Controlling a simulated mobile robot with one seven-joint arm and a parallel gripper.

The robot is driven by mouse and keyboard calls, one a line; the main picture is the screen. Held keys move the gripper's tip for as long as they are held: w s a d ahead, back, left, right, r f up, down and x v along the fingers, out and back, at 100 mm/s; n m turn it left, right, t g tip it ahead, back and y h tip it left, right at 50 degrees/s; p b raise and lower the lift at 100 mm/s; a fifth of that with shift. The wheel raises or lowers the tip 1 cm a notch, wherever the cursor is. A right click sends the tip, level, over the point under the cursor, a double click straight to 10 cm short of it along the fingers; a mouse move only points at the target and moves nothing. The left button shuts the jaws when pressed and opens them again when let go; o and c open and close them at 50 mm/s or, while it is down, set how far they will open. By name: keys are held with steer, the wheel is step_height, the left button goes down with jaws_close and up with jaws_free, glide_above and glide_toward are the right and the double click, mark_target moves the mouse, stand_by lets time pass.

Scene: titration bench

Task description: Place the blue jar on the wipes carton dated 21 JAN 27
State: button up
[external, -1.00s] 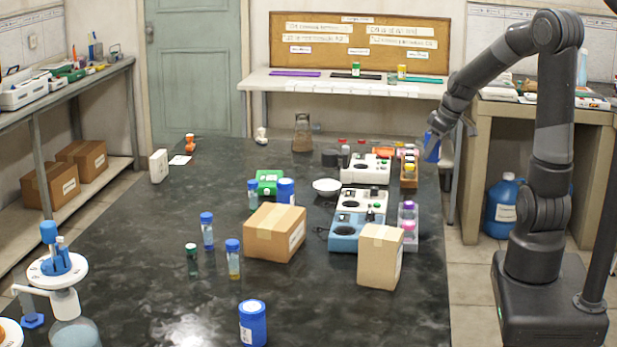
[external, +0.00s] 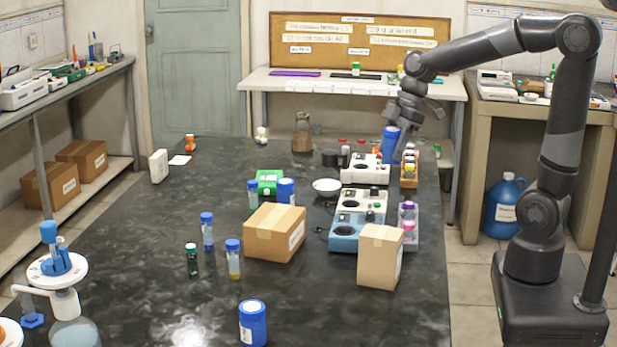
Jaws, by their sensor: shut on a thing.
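My gripper (external: 399,128) is shut on a blue jar (external: 390,143). It holds the jar roughly upright over the far right part of the dark bench, by the white instruments. A wide brown carton (external: 272,233) stands mid-bench with a white label on its right side. A narrower, taller carton (external: 378,257) stands to its right, also labelled on its right side. The dates are too small to read, so I cannot tell which carton is dated 21 JAN 27. Other blue jars stand behind the wide carton (external: 285,191) and at the bench's near edge (external: 252,323).
White and blue instruments (external: 362,202) and a white bowl (external: 327,186) stand between jar and cartons. A tube rack (external: 408,222) is beside the tall carton. Blue-capped tubes (external: 207,231) stand left of the wide carton.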

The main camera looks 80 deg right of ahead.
steer(key=s+a+r+n+g+y, duration=0.1)
steer(key=a+r+n, duration=0.15)
steer(key=a, duration=0.35)
steer(key=s+a+r+n+g, duration=0.1)
steer(key=a+r+n, duration=0.15)
steer(key=a, duration=0.35)
glide_above(378, 235)
steer(key=d, duration=0.2)
steer(key=shift+n, duration=0.3)
steer(key=f, duration=0.7)
steer(key=shift+s+a+f, duration=0.2)
steer(key=shift+s+f, duration=0.2)
steer(key=shift+f, duration=2.05)
steer(key=shift+f, duration=0.15)
steer(key=o, duration=1)
